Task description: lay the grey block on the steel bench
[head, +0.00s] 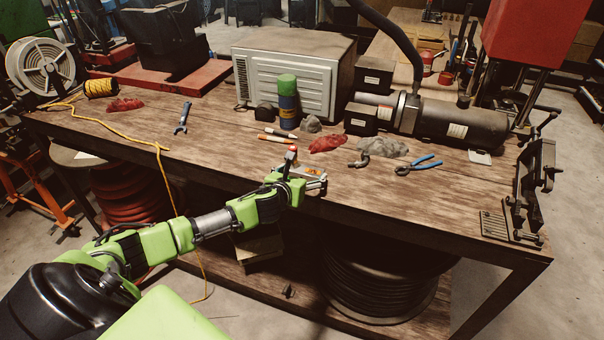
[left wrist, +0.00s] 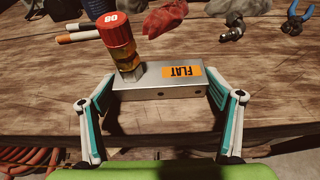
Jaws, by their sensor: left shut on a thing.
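The grey block (left wrist: 150,88) is a flat metal bar with an orange "FLAT" label. My left gripper (left wrist: 165,108) is shut on it, a finger at each end. In the head view the block (head: 308,172) is at the front edge of the workbench (head: 230,150), whose top looks like worn brown wood, not steel. I cannot tell whether the block touches the top. A small amber cylinder with a red cap (left wrist: 117,30) rises at the block's left end; it seems to stand on it. My right gripper is out of view.
Behind the block lie marker-like sticks (head: 277,138), a red rag (head: 327,144), a grey rag (head: 383,147) and blue pliers (head: 418,165). A green-topped cylinder (head: 287,100) stands before a grey vented box (head: 290,62). The bench top left of my gripper is mostly clear.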

